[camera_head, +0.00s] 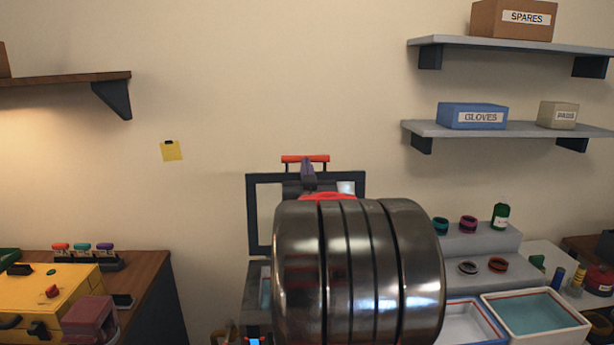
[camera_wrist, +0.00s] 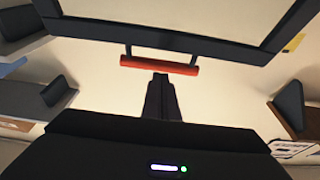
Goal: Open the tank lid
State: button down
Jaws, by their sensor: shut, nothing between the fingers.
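The tank lid (camera_head: 252,222) is a dark frame around a clear pane, standing upright at the back of the tank (camera_head: 256,290). Its red bar handle (camera_head: 305,158) is at the top edge. In the wrist view, the lid frame (camera_wrist: 165,33) fills the top and the red handle (camera_wrist: 160,65) hangs from it. My gripper (camera_head: 307,166) is shut and empty, its fingertips (camera_wrist: 160,77) close to the middle of the handle. I cannot tell whether they touch. My arm hides much of the tank and the lower right of the lid.
Trays, one with teal contents (camera_head: 532,312), sit in front. At left is a wooden bench (camera_head: 140,272) with a yellow case (camera_head: 50,295). Wall shelves (camera_head: 505,130) are higher up.

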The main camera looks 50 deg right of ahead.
dwell(0.4)
jog(key=r+v, duration=0.3)
jog(key=v, duration=1)
jog(key=shift+s+a, duration=0.45)
jog(key=shift+a, duration=0.05)
jog(key=shift+f, duration=0.2)
